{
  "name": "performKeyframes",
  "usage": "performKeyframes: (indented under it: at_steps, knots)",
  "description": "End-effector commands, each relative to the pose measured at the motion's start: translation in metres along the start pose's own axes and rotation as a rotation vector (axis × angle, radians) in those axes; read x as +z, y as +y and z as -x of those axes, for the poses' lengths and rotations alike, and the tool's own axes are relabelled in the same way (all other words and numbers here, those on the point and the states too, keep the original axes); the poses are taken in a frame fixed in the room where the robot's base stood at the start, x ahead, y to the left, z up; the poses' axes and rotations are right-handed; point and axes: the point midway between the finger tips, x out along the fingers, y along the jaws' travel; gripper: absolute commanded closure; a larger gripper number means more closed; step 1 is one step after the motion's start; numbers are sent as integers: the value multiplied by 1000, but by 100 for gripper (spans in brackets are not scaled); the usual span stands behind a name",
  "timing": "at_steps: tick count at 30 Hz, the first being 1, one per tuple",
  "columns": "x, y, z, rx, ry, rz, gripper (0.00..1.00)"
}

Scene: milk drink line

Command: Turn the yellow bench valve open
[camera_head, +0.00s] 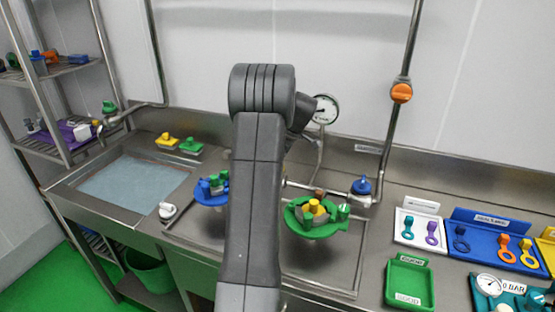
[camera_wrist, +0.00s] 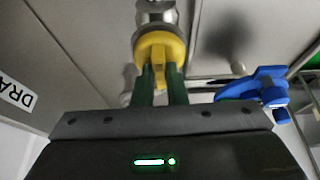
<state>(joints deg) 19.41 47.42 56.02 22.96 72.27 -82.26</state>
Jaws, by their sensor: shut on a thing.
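The yellow valve (camera_wrist: 150,46) is close up in the wrist view, with a round yellow body and a narrow grip on a metal pipe fitting. My gripper (camera_wrist: 162,73) has its two green fingers on either side of this grip and is shut on it. In the head view my arm stands upright in the middle and hides my gripper and the yellow valve. I cannot tell how far the valve is turned.
A blue valve (camera_head: 361,186) sits on the bench pipe. A green round plate (camera_head: 312,232) with fittings and a pressure gauge (camera_head: 325,109) are close to my arm. Trays with keys stand at the right, a sink basin (camera_head: 130,186) at the left.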

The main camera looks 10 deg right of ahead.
Motion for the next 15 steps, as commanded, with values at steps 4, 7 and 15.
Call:
performKeyframes:
  at_steps: [4,7,15]
  knots:
    - [0,0,0,-1,-1,6,100]
    - [0,0,0,-1,-1,5,100]
    - [0,0,0,-1,-1,5,66]
